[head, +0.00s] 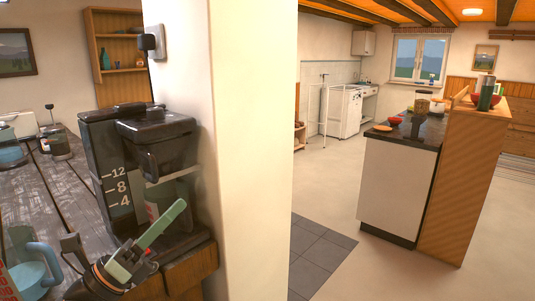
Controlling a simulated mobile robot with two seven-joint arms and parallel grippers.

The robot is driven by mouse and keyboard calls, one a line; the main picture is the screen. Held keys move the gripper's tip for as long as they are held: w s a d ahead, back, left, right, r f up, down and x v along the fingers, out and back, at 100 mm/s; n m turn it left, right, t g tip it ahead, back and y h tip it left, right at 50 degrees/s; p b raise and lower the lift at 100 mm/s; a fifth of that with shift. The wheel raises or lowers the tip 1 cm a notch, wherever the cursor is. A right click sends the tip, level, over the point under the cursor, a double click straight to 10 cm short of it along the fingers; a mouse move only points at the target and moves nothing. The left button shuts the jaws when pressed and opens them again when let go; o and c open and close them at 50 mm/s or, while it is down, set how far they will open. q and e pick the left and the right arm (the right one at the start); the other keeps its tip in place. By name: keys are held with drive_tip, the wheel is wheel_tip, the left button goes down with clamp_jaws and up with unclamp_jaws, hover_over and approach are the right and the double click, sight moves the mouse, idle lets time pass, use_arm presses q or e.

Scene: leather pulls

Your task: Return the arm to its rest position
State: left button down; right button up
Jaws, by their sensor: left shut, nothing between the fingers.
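My left gripper (178,211) is at the lower left of the head view, pointing up and to the right. Its pale green fingers are shut with nothing between them. Its dark wrist is at the bottom of the view. The fingers overlap the lower front of a black coffee maker in the picture; I cannot tell whether they touch it. My right gripper is not in view.
The black coffee maker (97,165) stands on a dark wooden counter (62,195). A blue handled vessel (38,268) is at the lower left. A white wall pillar (250,150) stands just right. Beyond it are open floor (325,190) and a kitchen island (398,190).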

use_arm(q)
drive_tip(key=s+a+f+n+t+y, duration=0.1)
drive_tip(key=a+f+n+y, duration=0.1)
drive_tip(key=f+n+y, duration=0.8)
drive_tip(key=s+a+f+n+t+y, duration=0.1)
drive_tip(key=f+n+y, duration=0.2)
drive_tip(key=f+n, duration=1.2)
drive_tip(key=s+d+f+n+g+y, duration=0.2)
drive_tip(key=s+f+n+g, duration=0.7)
drive_tip(key=s+f, duration=1)
wheel_tip(320, 180, down, 4)
drive_tip(key=n+y, duration=0.1)
drive_tip(key=n, duration=0.2)
drive_tip(key=shift+s+d+n, duration=0.15)
drive_tip(key=shift+s+n, duration=0.15)
drive_tip(key=shift+s, duration=0.1)
drive_tip(key=shift+f, duration=0.1)
